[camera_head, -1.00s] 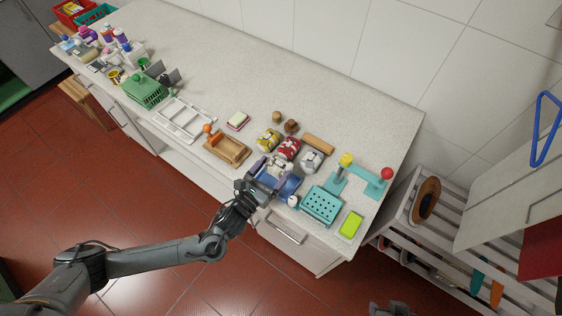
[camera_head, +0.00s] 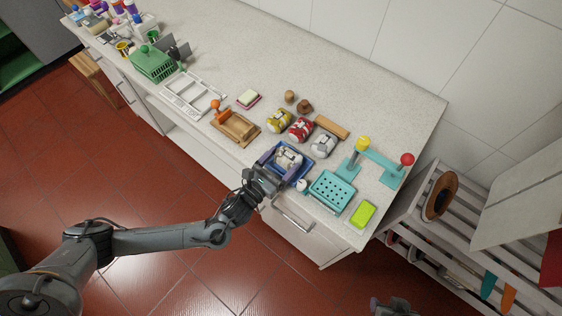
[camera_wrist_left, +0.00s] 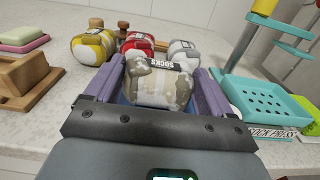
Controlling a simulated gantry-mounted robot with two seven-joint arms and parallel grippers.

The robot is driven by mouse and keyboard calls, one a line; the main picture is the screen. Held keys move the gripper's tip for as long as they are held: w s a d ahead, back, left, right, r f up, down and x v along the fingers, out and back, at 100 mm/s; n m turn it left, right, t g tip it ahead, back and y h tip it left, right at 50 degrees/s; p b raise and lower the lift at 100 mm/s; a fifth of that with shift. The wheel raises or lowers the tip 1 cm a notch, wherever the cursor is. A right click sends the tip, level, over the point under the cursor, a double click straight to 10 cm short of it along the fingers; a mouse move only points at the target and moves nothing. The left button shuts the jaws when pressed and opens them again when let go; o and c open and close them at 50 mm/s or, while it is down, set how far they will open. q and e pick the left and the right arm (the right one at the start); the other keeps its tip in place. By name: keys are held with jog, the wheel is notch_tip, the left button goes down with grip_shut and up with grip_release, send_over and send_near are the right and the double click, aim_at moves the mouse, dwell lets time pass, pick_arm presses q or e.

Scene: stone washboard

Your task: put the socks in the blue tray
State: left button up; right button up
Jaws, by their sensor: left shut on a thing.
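My left gripper (camera_head: 280,161) is shut on a beige-and-white patterned socks bundle (camera_wrist_left: 158,84), with purple fingers along its two sides. The bundle is labelled SOCKS. It is over or inside the blue tray (camera_head: 296,181); whether it touches the bottom is hidden. Yellow socks (camera_head: 278,121), red socks (camera_head: 301,130) and grey-white socks (camera_head: 324,145) lie in a row on the counter behind the tray. A dark part of my right gripper (camera_head: 390,306) shows at the bottom edge; its jaws are unclear.
A perforated teal tray (camera_head: 332,192) and a green block (camera_head: 362,214) stand right of the blue tray. A wooden holder (camera_head: 236,127) and a soap dish (camera_head: 249,98) are left. A wooden roller (camera_head: 331,125) lies behind the socks. The counter's back is clear.

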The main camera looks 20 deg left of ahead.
pick_arm(q)
jog(key=shift+f, duration=0.2)
jog(key=o, duration=1.3)
jog(key=shift+s, duration=0.15)
